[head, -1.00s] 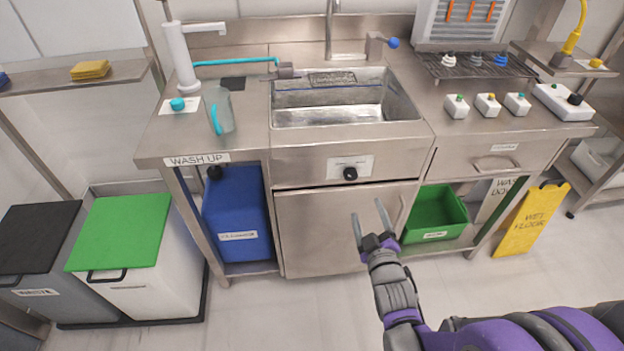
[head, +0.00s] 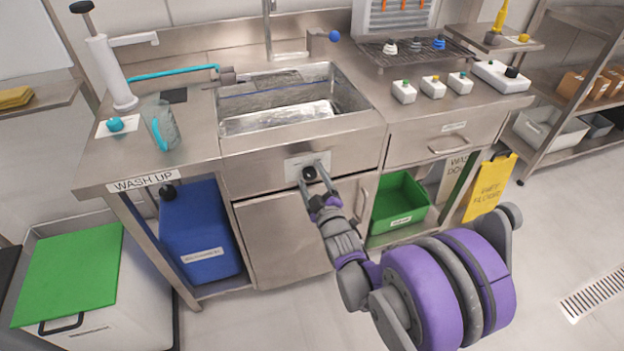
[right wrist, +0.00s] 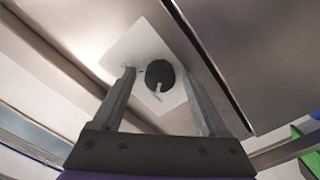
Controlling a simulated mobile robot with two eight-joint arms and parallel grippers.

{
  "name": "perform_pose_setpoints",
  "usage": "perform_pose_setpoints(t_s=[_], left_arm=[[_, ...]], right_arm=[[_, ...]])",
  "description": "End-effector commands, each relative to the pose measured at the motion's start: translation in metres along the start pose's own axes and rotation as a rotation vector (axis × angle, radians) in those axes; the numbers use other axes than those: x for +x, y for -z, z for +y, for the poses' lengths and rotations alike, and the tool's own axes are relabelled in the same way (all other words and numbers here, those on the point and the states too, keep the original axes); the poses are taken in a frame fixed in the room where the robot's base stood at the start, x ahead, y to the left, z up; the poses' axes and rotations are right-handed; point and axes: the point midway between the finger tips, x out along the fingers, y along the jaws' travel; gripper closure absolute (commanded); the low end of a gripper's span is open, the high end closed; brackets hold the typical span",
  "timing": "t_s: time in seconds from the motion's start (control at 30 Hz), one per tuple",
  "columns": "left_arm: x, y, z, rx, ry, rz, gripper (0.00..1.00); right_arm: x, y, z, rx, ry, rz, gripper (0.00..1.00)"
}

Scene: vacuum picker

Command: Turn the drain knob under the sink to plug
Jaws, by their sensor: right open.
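The black drain knob (head: 309,173) sits on a white label plate (head: 296,163) on the steel front panel under the sink (head: 285,107). In the right wrist view the knob (right wrist: 160,74) shows a pale pointer mark aimed down toward my gripper; the label's words are not readable. My right gripper (head: 316,178) is open, its fingers on either side of the knob in the head view. In the right wrist view the gripper (right wrist: 160,82) has a finger left and right of the knob, with gaps on both sides. My left gripper is not in view.
A cabinet door (head: 285,238) is below the knob panel. A blue canister (head: 200,232) stands left of it and a green bin (head: 400,205) right. A yellow wet-floor sign (head: 490,188) stands farther right. Open floor lies in front.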

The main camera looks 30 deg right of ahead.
Motion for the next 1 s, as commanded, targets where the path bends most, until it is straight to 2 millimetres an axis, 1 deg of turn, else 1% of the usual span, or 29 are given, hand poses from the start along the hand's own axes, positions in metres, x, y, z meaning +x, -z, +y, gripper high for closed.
perform_pose_setpoints(t_s=[0.27,0.37,0.4,0.57,0.6,0.7,1.0], left_arm=[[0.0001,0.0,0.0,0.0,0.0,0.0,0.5],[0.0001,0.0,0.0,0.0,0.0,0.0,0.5],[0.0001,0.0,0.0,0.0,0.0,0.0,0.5],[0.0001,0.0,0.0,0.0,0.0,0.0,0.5],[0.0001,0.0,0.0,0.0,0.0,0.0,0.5],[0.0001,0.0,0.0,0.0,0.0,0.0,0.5],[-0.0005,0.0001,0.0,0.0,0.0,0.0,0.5]], right_arm=[[0.0016,0.0001,0.0,0.001,0.0,0.0,0.24],[0.0015,0.0001,0.0,0.001,0.0,0.0,0.4],[0.0015,0.0001,0.0,0.001,0.0,0.0,0.48],[0.0014,0.0001,0.0,0.001,0.0,0.0,0.76],[0.0014,0.0001,0.0001,0.001,0.0,0.0,0.84],[0.0014,0.0001,0.0001,0.001,0.0,0.0,1.0],[0.0014,0.0001,0.0001,0.024,0.0,0.0,1.0]])
